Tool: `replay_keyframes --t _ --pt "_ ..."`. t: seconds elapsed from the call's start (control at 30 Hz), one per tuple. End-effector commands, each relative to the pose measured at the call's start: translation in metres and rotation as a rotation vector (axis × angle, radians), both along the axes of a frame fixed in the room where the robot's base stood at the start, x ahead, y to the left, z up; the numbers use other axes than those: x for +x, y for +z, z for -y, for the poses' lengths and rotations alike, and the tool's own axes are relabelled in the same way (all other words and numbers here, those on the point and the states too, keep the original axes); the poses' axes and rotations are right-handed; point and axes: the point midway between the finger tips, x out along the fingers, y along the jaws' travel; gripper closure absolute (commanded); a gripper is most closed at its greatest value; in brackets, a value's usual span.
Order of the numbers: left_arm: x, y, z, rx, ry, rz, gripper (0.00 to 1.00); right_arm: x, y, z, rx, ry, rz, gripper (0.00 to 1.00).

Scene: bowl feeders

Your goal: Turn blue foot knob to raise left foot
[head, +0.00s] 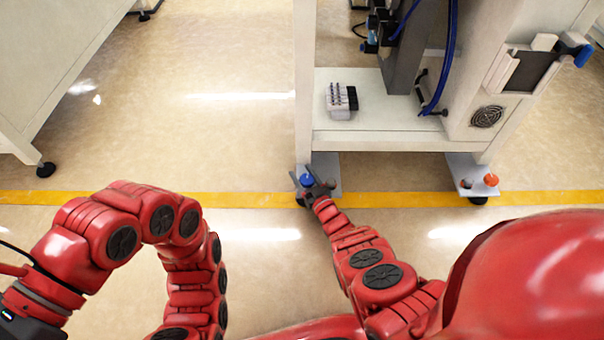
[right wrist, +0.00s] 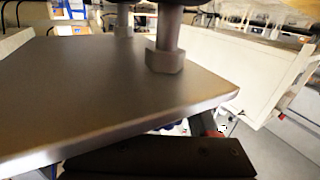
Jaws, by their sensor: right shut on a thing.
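The blue foot knob (head: 306,179) sits on the foot plate at the left front corner of the white machine. My right gripper (head: 313,189) reaches it from the front and is shut on it, partly covering it. In the right wrist view a dark finger (right wrist: 160,160) lies close under the edge of the grey foot plate (right wrist: 90,90). Only a sliver of blue shows there beside the finger, so most of the knob is hidden. My left arm is bent at the lower left in the head view, and its fingers are out of frame.
A red-orange knob (head: 491,180) sits on the machine's right foot plate (head: 466,168). The machine's lower shelf (head: 385,128) overhangs the feet and carries a small grey-white block (head: 340,102). Another white cabinet (head: 50,60) stands at the left. The floor between is clear.

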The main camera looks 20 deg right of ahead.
Motion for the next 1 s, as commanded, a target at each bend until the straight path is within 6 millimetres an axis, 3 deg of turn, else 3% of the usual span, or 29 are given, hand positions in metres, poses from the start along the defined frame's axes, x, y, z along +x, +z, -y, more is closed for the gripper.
replay_keyframes --t 1.0 --pt "0.0031 0.0079 -0.0019 0.000 -0.047 0.054 0.50 0.0005 0.0010 0.0037 0.000 -0.153 0.003 0.95"
